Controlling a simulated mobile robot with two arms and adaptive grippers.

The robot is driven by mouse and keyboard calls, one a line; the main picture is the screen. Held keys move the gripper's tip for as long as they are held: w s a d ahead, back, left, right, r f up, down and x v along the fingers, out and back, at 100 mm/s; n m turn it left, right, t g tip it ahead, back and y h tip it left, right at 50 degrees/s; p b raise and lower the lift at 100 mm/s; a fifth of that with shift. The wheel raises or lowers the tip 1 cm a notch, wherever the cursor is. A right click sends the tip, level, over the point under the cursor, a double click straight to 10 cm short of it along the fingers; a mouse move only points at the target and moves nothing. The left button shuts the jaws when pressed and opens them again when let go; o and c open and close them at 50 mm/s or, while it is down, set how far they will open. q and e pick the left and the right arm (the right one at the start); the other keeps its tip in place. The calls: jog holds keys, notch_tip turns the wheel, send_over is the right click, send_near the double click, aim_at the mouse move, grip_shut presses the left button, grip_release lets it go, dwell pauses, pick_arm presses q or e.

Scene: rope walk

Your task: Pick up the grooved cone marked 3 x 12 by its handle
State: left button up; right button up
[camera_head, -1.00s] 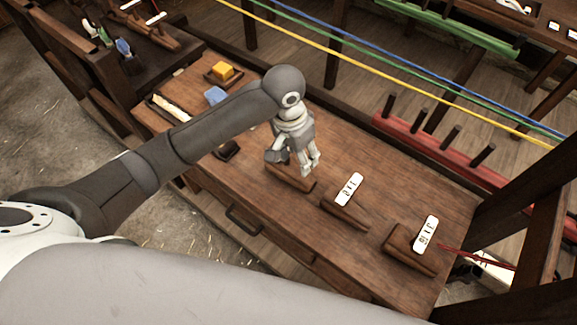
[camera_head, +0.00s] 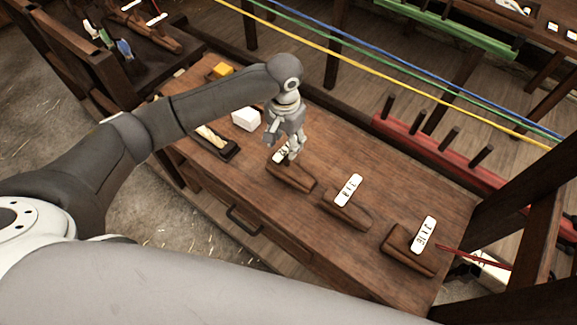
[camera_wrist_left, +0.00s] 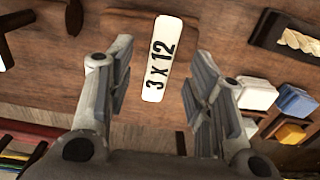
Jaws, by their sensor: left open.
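The white label reading 3 x 12 (camera_wrist_left: 158,60) lies between the fingers of my left gripper (camera_wrist_left: 157,98) in the wrist view. In the head view this label (camera_head: 281,154) is partly hidden by my left gripper (camera_head: 284,156). The brown wooden piece (camera_head: 292,178) beside it lies at the left end of a row of three. My left gripper is open and empty, pointing down over the label end. I cannot tell the cone's grooves or handle apart from the wood. My right gripper is out of view.
Two similar labelled wooden pieces lie to the right, a middle one (camera_head: 345,212) and a right one (camera_head: 408,250). A white block (camera_head: 246,118), a yellow block (camera_head: 221,70) and a dark tray (camera_head: 231,153) with pale rope stand left. A red rack (camera_head: 430,150) with pegs runs behind.

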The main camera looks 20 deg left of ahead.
aim_at(286, 147)
pick_arm(q)
jog(key=shift+w+f+p, duration=0.15)
jog(key=shift+f+p, duration=0.5)
jog(key=shift+f, duration=1.65)
grip_shut()
jog(key=shift+r, duration=0.1)
